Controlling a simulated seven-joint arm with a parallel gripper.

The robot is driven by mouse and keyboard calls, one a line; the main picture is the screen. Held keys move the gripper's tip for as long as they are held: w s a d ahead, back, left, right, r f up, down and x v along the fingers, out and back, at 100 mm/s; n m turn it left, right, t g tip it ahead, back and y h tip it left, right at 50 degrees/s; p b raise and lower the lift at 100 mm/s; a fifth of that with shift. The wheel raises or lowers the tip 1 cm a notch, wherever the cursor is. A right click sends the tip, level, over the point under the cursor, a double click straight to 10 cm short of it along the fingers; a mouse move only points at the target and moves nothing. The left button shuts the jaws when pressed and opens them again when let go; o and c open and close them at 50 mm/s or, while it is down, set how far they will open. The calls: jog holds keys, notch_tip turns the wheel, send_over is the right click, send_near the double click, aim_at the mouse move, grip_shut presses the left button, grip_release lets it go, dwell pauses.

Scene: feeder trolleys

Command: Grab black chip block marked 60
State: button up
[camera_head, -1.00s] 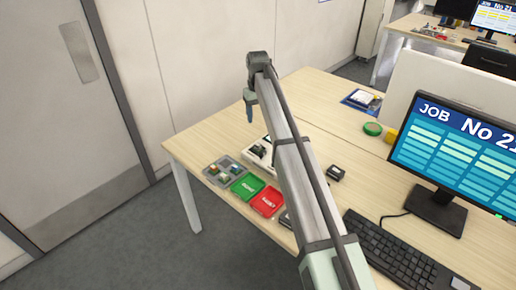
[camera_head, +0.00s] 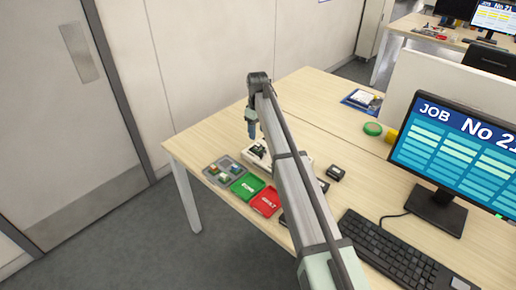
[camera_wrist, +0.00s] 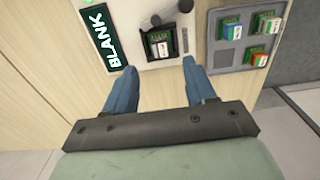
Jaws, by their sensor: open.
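My gripper (camera_wrist: 158,66) is open and empty, its two blue fingers spread apart. In the head view it hangs (camera_head: 252,130) above the desk, close to the white device (camera_head: 292,157). In the wrist view a black block with a green top (camera_wrist: 159,44) sits in the white device (camera_wrist: 141,18), just beyond and between my fingertips. No number is readable on it, so I cannot confirm the 60. A grey tray (camera_wrist: 215,47) to the right holds several small blocks with green tops and coloured sides.
Green (camera_head: 247,185) and red (camera_head: 266,201) bins lie next to the grey tray. A small black box (camera_head: 335,173), the keyboard (camera_head: 400,252) and the monitor (camera_head: 455,150) stand to the right. A dark BLANK label (camera_wrist: 99,37) is left of the device.

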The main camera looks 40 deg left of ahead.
aim_at(258, 144)
jog(key=shift+d+f, duration=0.15)
jog(key=shift+f, duration=3.15)
grip_shut()
